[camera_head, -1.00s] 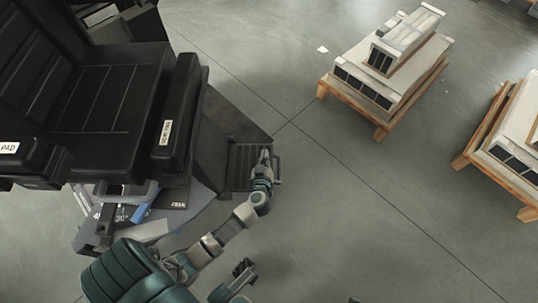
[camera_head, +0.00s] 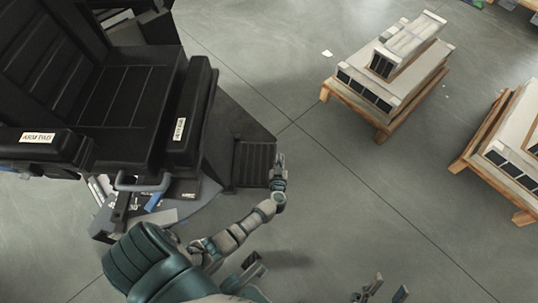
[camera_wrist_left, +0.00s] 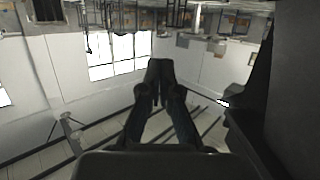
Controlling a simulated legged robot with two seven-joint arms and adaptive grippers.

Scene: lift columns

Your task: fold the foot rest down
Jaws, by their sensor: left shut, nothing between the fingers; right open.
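The foot rest looks like the dark ribbed plate (camera_head: 253,163) at the foot of the black seat (camera_head: 115,95) in the head view. I cannot tell its exact angle from above. My left gripper (camera_head: 279,160) is beside the plate's right edge, shut and empty; I cannot tell whether it touches. In the left wrist view its fingers (camera_wrist_left: 159,82) are together with nothing between them. My right gripper (camera_head: 386,288) is at the bottom edge of the head view, its two fingers apart and empty.
The seat's armrest (camera_head: 191,98) and a grey handle (camera_head: 143,183) are left of my left arm. A pallet with pale blocks (camera_head: 385,70) stands at the upper right, another pallet (camera_head: 510,145) at the right edge.

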